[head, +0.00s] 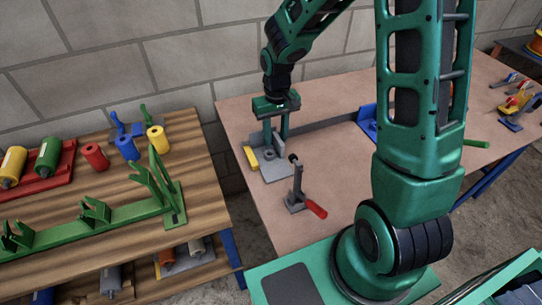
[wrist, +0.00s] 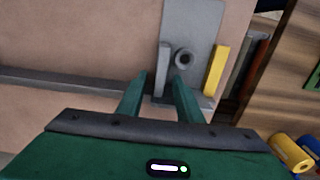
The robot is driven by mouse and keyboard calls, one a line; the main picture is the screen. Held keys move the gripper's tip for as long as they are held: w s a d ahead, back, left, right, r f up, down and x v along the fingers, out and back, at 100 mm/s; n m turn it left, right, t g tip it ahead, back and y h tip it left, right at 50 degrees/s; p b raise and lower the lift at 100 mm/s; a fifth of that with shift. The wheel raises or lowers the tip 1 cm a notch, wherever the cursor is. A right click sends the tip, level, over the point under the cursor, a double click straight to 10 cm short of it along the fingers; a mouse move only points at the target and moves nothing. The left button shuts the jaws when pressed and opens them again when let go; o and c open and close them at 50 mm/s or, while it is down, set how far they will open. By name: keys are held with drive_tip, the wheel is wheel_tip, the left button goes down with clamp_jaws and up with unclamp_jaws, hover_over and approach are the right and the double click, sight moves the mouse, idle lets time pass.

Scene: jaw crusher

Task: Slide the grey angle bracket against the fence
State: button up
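My gripper (head: 275,140) points down over the far left part of the pinkish table. In the wrist view its two fingers (wrist: 161,80) are apart, so it is open. A narrow upright grey piece (wrist: 164,62), which looks like the angle bracket's flange, shows between the fingertips with gaps on both sides. It stands on or joins a flat grey plate (head: 282,170) with a round grey boss (wrist: 183,58). I cannot tell where bracket and plate divide. A yellow block (head: 251,158) lies along the plate's edge. A long dark grey bar (head: 335,123), possibly the fence, runs along the table.
A toggle clamp with a red handle (head: 316,209) stands in front of the plate. A blue part (head: 367,121) and a green handle (head: 476,144) lie farther right. A wooden bench (head: 210,187) with coloured rollers is at left. The table's front middle is clear.

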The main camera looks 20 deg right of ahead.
drive_tip(key=shift+r, duration=3.6)
drive_tip(key=shift+s+d+r, duration=0.1)
drive_tip(key=shift+d, duration=0.15)
drive_tip(key=s+d+r+m+h, duration=0.1)
drive_tip(key=s+d+r+m, duration=0.1)
drive_tip(key=s+d+r, duration=0.3)
drive_tip(key=s+d+r+m, duration=0.1)
drive_tip(key=s+d+r, duration=0.1)
drive_tip(key=s+d, duration=0.45)
drive_tip(key=s+d+r+m+y, duration=0.1)
drive_tip(key=s+d+r+m, duration=0.1)
drive_tip(key=s, duration=1.4)
drive_tip(key=shift+d+r+m, duration=0.15)
drive_tip(key=shift+d+m, duration=0.45)
drive_tip(key=shift+m, duration=0.1)
